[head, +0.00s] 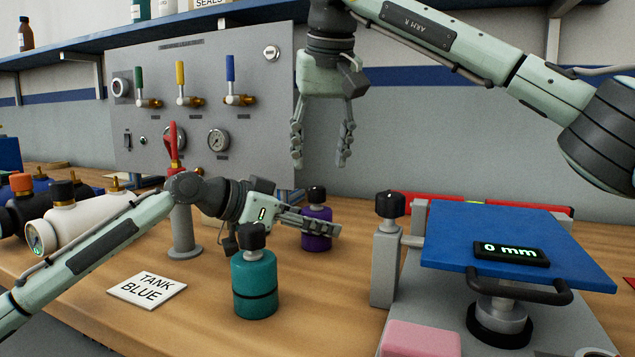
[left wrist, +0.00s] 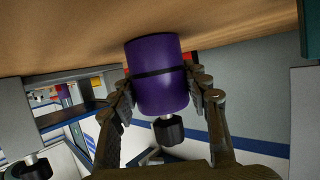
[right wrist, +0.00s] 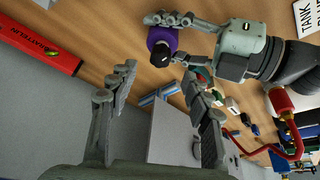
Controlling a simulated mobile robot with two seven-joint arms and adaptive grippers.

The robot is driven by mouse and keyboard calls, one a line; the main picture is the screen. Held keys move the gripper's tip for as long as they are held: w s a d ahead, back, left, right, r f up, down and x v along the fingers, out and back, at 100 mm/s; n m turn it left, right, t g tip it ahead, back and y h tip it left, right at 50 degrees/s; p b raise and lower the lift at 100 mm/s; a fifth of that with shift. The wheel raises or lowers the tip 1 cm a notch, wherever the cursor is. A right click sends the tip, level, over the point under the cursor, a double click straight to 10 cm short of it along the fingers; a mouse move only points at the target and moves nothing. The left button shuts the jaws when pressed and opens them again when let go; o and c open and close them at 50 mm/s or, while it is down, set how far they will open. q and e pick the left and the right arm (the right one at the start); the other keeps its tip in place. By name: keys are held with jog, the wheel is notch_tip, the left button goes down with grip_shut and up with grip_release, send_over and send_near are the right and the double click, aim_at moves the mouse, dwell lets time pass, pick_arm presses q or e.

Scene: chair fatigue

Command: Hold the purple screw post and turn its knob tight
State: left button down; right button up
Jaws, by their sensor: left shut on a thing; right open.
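The purple screw post (head: 317,238) stands upright on the wooden bench, behind the teal post. Its black knob (head: 317,194) sits on top and also shows in the left wrist view (left wrist: 168,131). My left gripper (head: 325,227) is shut on the purple body, with a finger on each side in the left wrist view. My right gripper (head: 320,162) is open and empty, pointing down above the purple post, apart from the knob. In the right wrist view the purple post (right wrist: 158,38) and its knob (right wrist: 160,58) lie beyond the fingertips, partly hidden by the left gripper.
A teal post (head: 255,288) with a black knob stands in front. A blue platform (head: 450,250) reading "0 mm" is at right. A red-handled valve (head: 172,150) and a panel with gauges (head: 240,75) stand behind at left. A "TANK BLUE" card (head: 147,290) lies at front left.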

aim_at(316, 188)
jog(key=x, duration=0.6)
jog(key=shift+f, duration=0.1)
jog(key=shift+c, duration=0.2)
grip_shut()
jog(key=shift+m, duration=0.3)
jog(key=m+h, duration=0.1)
jog(key=m, duration=0.1)
jog(key=shift+a+m, duration=0.2)
jog(key=shift+m, duration=0.2)
jog(key=m+h, duration=0.1)
jog(key=m, duration=0.2)
jog(key=shift+a+m+h, duration=0.1)
jog(key=shift+m+h, duration=0.2)
jog(key=shift+h, duration=0.1)
jog(key=m+g+h, duration=0.1)
jog(key=m, duration=0.2)
jog(key=m+g+h, duration=0.1)
jog(key=m, duration=0.2)
jog(key=shift+w+a+m, duration=0.1)
jog(key=shift+w+m, duration=0.05)
jog(key=shift+m, duration=0.25)
